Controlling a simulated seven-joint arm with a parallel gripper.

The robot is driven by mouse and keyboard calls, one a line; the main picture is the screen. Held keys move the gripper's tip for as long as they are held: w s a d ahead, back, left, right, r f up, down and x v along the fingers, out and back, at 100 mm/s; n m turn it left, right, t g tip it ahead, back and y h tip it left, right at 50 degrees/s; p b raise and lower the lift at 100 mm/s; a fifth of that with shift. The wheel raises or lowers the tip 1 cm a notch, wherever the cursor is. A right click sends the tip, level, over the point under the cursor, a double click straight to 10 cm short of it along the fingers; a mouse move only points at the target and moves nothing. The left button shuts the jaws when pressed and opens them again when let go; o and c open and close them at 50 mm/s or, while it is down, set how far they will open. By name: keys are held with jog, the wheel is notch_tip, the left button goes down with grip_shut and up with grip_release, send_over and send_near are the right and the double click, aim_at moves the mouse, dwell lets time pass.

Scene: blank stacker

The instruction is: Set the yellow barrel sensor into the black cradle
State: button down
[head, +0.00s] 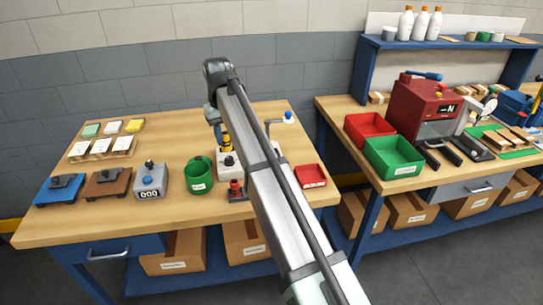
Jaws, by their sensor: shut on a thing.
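My gripper (221,128) hangs over the middle of the left bench, partly hidden by my own arm. A small yellow piece (226,140), which looks like the yellow barrel sensor, shows just below it, and the gripper is shut on it. The sensor is above or in front of a pale grey block (229,160) with dark parts; I cannot tell whether they touch. Black pieces sit on a blue base (57,190) and a brown base (104,188) at the bench's left. I cannot tell which dark part is the black cradle.
A green bin (199,178) stands left of the pale block, beside a grey counter box (150,181). A red-topped piece (236,190) stands in front. A red tray (310,176) lies right of my arm. Cards (100,147) lie at the back left. The bench's back middle is clear.

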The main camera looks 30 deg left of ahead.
jog(key=shift+w+d+r+n, duration=0.45)
jog(key=shift+w+d+r, duration=0.45)
jog(key=shift+w+d, duration=1.75)
jog(key=shift+w+d+r+n, duration=0.45)
jog(key=shift+w+d+r, duration=0.8)
jog(key=shift+w, duration=2.5)
jog(key=shift+d+f, duration=0.15)
jog(key=shift+f, duration=2.5)
jog(key=shift+d+f, duration=0.15)
jog(key=shift+f, duration=2.5)
jog(key=shift+f, duration=0.3)
jog(key=c, duration=0.8)
grip_release()
notch_tip(320, 180, up, 13)
jog(key=shift+f, duration=0.15)
jog(key=shift+w, duration=0.1)
